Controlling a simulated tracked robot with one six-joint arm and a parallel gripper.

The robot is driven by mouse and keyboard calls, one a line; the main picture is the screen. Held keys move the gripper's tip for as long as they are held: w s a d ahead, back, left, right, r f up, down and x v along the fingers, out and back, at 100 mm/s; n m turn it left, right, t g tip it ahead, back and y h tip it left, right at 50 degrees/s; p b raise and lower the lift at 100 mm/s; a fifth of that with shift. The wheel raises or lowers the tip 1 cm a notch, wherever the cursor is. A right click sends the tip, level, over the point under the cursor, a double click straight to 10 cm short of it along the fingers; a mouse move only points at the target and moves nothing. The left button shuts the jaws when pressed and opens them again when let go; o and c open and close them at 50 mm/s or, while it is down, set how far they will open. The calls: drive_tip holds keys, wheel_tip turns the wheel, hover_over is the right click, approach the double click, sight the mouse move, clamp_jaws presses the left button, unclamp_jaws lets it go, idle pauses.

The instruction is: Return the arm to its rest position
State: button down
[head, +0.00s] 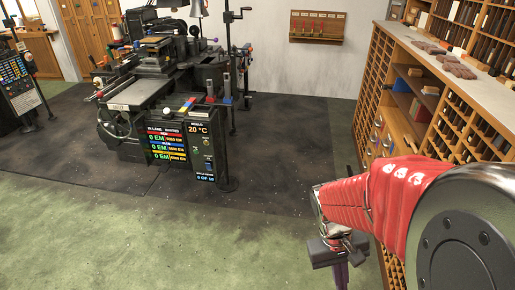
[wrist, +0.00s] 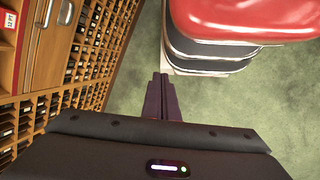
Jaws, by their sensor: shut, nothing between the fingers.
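My arm (head: 385,200) is red and reaches forward from the lower right of the head view, beside the wooden shelving. My gripper (head: 340,272) hangs at its end and points down, partly cut off by the bottom edge of the picture. In the wrist view my gripper (wrist: 161,80) shows its two dark purple fingers together, with nothing between them. Green floor lies beyond the fingertips.
A wooden type cabinet (head: 435,80) with many compartments stands close along the right; it fills the left of the wrist view (wrist: 75,70). A black casting machine (head: 165,100) with display panels stands ahead. A tool rack (head: 317,26) hangs on the wall. The green floor (head: 120,235) is open.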

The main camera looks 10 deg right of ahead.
drive_tip(key=w+a+r+t+y, duration=0.1)
drive_tip(key=w+a+r+t, duration=0.1)
drive_tip(key=a+r+t, duration=0.2)
drive_tip(key=w+a+r+n+t+y, duration=0.1)
drive_tip(key=a+r+t, duration=0.3)
drive_tip(key=a+r, duration=0.4)
wheel_tip(320, 180, up, 6)
drive_tip(key=shift+w+a+f+n+t, duration=0.25)
drive_tip(key=shift+w+a+n+t, duration=0.05)
drive_tip(key=shift+w, duration=0.25)
